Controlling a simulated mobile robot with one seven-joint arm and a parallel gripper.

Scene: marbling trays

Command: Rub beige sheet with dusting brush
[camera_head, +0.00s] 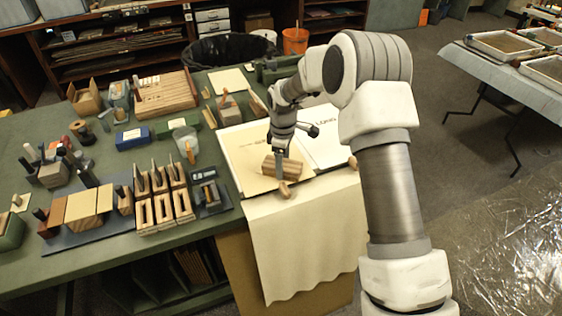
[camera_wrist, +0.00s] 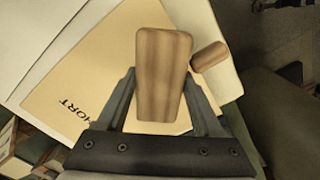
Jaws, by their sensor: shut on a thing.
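The beige sheet (camera_head: 249,180) lies flat near the table's front edge, with dark printed letters on it. It also shows in the wrist view (camera_wrist: 70,75), where part of a printed word can be read. My gripper (camera_head: 280,172) is low over the sheet's front part. Its fingers are shut on a striped wooden block (camera_head: 287,168), the dusting brush; in the wrist view the brush (camera_wrist: 162,75) sits between both fingers. Its bristles are hidden, and I cannot tell whether it touches the sheet.
A small wooden piece (camera_head: 285,189) lies just in front of the brush. A white sheet (camera_head: 322,145) is on the right. Cream cloth (camera_head: 300,240) hangs over the front edge. Stamps, a blue box (camera_head: 133,138) and a plastic cup (camera_head: 186,142) crowd the table's left.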

